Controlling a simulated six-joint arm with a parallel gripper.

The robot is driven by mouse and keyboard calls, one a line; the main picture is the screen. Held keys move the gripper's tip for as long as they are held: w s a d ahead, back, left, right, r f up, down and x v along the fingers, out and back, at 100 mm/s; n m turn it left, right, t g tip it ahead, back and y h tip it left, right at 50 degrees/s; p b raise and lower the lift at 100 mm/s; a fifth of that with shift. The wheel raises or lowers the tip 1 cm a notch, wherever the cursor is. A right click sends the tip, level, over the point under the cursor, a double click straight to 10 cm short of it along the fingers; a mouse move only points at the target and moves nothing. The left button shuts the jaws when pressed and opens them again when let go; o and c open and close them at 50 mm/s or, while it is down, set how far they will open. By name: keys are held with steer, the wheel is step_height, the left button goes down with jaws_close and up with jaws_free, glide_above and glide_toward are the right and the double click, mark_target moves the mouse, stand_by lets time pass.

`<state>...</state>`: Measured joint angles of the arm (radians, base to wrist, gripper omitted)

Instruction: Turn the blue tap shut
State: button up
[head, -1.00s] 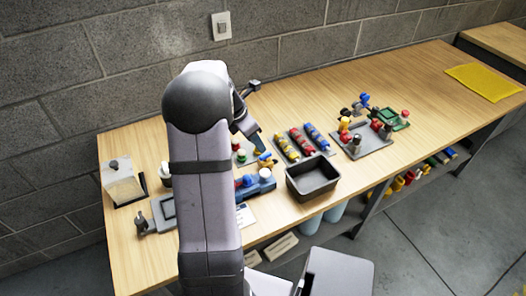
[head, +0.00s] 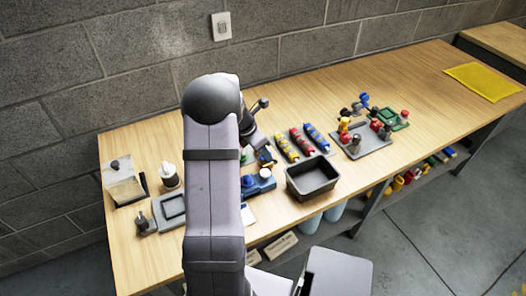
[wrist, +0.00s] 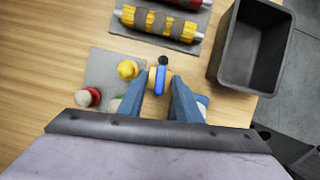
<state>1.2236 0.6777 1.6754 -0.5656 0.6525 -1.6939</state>
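The blue tap (wrist: 160,80) has a slim blue lever with a black round end. It stands on a grey plate (wrist: 101,64) in the wrist view, beside a yellow knob (wrist: 128,70) and a red-and-white knob (wrist: 88,97). My gripper (wrist: 166,84) is over the tap, its two blue-grey fingers apart with the lever between them. The lever lies closer to the left finger; I cannot tell whether they touch. A pale green knob is partly hidden by the left finger. In the head view my gripper (head: 262,150) is low over the plate, and my arm hides much of it.
A dark empty bin (head: 312,179) stands right of my gripper. Several striped cylinders (head: 301,142) lie behind it. A grey board (head: 362,142) with coloured parts is further right. A white-topped jar (head: 170,176) stands at the left.

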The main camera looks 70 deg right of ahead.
jaws_close()
steer(key=shift+m+p, duration=0.35)
steer(key=shift+m, duration=0.45)
jaws_free()
steer(key=shift+g, duration=0.3)
steer(key=b+v, duration=0.1)
steer(key=v, duration=0.6)
steer(key=shift+r, duration=0.2)
